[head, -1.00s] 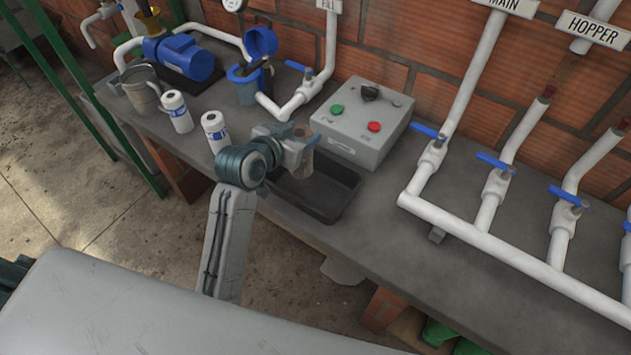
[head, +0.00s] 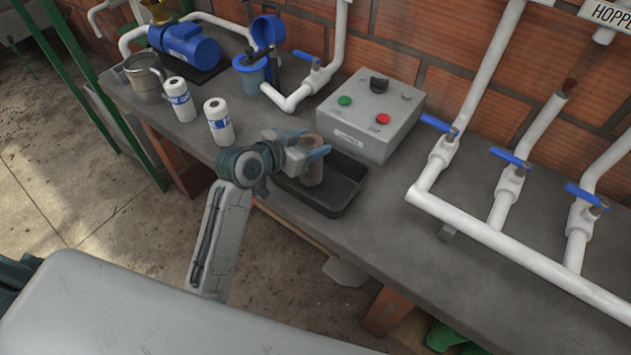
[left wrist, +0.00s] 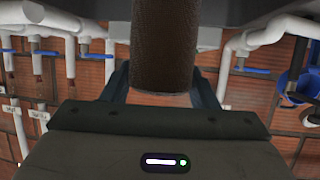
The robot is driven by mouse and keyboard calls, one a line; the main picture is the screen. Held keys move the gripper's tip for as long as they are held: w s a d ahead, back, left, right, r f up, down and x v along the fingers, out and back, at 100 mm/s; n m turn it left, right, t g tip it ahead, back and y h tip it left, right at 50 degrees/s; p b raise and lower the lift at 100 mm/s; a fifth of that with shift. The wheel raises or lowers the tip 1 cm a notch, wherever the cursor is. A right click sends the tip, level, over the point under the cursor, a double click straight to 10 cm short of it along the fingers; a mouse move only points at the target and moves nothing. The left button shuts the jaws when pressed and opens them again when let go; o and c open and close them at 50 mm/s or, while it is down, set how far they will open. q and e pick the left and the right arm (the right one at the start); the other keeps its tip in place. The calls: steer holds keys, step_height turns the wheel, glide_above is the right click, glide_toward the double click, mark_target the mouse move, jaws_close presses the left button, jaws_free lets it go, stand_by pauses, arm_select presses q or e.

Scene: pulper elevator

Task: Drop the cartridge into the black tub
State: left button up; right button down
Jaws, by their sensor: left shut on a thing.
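A brown cylindrical cartridge (head: 312,160) is held upright between the fingers of my left gripper (head: 316,148). In the left wrist view the cartridge (left wrist: 165,50) shows large and dark brown, with a finger of the gripper on each side. The black tub (head: 345,193) stands on the bench, and the cartridge is over its left part in the head view. I cannot tell how far the cartridge's lower end is above the tub floor. My right gripper is in neither view.
A grey control box (head: 368,118) with green and red buttons stands behind the tub. Two white cartridges (head: 219,122) (head: 179,100) stand to the left. A blue-lidded housing (head: 251,72) is behind them. White pipes with blue valve handles (head: 510,157) run along the right.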

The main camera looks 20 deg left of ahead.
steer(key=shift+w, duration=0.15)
arm_select(q)
steer(key=o, duration=1.4)
steer(key=shift+o, duration=0.2)
steer(key=shift+s+a, duration=0.1)
steer(key=shift+s, duration=0.1)
steer(key=b+v, duration=0.1)
steer(key=v, duration=0.9)
steer(key=shift+s+b, duration=0.15)
steer(key=shift+b, duration=0.2)
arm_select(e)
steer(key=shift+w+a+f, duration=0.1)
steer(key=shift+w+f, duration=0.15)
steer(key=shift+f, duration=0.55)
arm_select(q)
steer(key=shift+r, duration=0.15)
